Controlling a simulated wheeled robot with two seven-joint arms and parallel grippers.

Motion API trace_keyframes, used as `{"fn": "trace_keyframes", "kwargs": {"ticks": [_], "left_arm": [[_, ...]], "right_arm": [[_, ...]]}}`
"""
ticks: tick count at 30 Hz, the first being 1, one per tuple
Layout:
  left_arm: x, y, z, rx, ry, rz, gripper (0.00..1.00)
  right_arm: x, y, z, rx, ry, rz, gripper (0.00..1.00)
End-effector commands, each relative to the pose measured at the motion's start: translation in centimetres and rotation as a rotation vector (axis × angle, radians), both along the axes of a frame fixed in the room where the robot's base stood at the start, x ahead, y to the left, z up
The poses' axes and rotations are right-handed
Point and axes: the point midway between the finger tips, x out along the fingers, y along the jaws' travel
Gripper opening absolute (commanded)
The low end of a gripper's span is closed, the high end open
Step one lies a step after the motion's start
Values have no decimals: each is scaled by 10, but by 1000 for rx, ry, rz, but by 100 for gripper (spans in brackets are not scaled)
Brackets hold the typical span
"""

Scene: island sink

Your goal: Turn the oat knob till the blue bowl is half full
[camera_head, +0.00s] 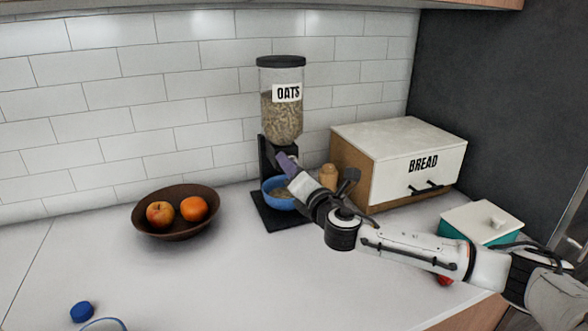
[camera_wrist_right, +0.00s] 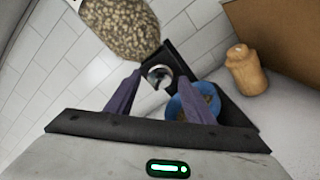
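The oat dispenser (camera_head: 281,118), a clear jar with a black lid and "OATS" label on a black stand, is against the tiled wall. Its lower jar shows in the right wrist view (camera_wrist_right: 122,25). The round knob (camera_wrist_right: 158,73) appears between my right gripper's fingertips (camera_wrist_right: 161,77); the fingers are apart, and I cannot tell whether they touch it. In the head view my right gripper (camera_head: 287,163) hides the knob. The blue bowl (camera_head: 269,196) sits on the stand's base below, with some oats inside; my gripper partly covers it. My left gripper is out of view.
A brown bowl (camera_head: 176,229) with fruit stands left. A wooden shaker (camera_head: 328,177) and white-fronted bread box (camera_head: 417,165) stand right of the dispenser. A teal box with white lid (camera_head: 487,222) is farther right. A blue cap (camera_head: 82,311) lies front left. The front middle counter is clear.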

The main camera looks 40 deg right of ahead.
Motion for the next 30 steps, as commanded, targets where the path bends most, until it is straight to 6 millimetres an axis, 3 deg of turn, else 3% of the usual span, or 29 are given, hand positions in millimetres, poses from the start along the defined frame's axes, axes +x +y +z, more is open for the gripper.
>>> {"fn": "trace_keyframes", "kwargs": {"ticks": [1, 6, 17, 30], "left_arm": [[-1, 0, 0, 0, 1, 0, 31], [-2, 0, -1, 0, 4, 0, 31], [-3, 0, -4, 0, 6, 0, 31], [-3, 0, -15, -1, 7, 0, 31]], "right_arm": [[0, 0, 0, 0, 0, 0, 39], [0, 0, 0, 0, 0, 0, 10], [0, 0, -1, 55, -13, -1, 10], [0, 0, -1, 387, -93, -3, 10]]}}
